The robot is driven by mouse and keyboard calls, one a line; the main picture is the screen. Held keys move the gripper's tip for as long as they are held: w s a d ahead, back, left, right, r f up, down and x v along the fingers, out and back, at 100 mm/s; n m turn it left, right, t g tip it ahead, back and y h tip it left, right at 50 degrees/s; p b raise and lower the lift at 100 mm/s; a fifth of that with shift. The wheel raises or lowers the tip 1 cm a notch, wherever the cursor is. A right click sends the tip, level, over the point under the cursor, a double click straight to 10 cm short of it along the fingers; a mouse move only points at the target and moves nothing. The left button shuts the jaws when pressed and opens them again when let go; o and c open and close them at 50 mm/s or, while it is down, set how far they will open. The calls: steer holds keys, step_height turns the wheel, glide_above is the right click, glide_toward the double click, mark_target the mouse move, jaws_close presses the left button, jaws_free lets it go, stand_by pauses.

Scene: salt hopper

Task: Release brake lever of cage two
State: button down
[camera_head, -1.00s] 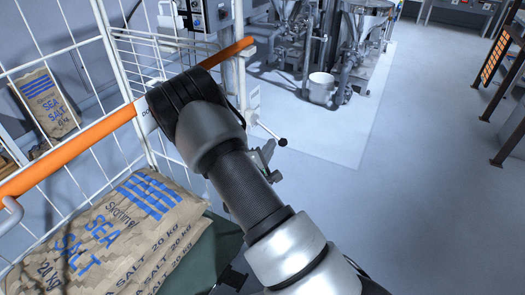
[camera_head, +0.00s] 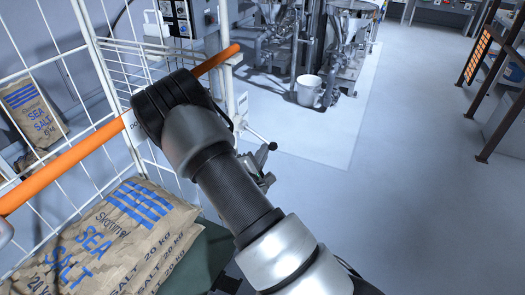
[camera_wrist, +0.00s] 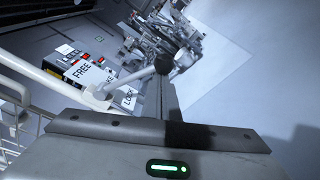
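The brake lever (camera_wrist: 135,77) is a pale rod with a black ball knob (camera_head: 272,146), and it juts out from the cage (camera_head: 107,62) beside the orange handle bar. My gripper (camera_wrist: 163,82) shows narrow fingers together at the middle, and looks shut. I cannot tell whether they touch the lever. In the head view my gripper (camera_head: 263,180) is partly hidden behind my arm, just below the knob.
The orange handle bar (camera_head: 65,160) crosses the cage. Salt sacks (camera_head: 110,245) lie in the cage at lower left, and another sack (camera_head: 32,112) stands behind. A white bucket (camera_head: 308,90) stands by machinery at the back.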

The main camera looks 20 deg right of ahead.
step_height(320, 180, up, 10)
steer(key=s+d+n+g+h+p, duration=0.1)
steer(key=n+g+p, duration=0.1)
steer(key=n+p, duration=0.6)
steer(key=shift+n+p, duration=0.3)
steer(key=shift+p, duration=1.1)
steer(key=shift+w+r, duration=0.15)
steer(key=shift+r, duration=0.15)
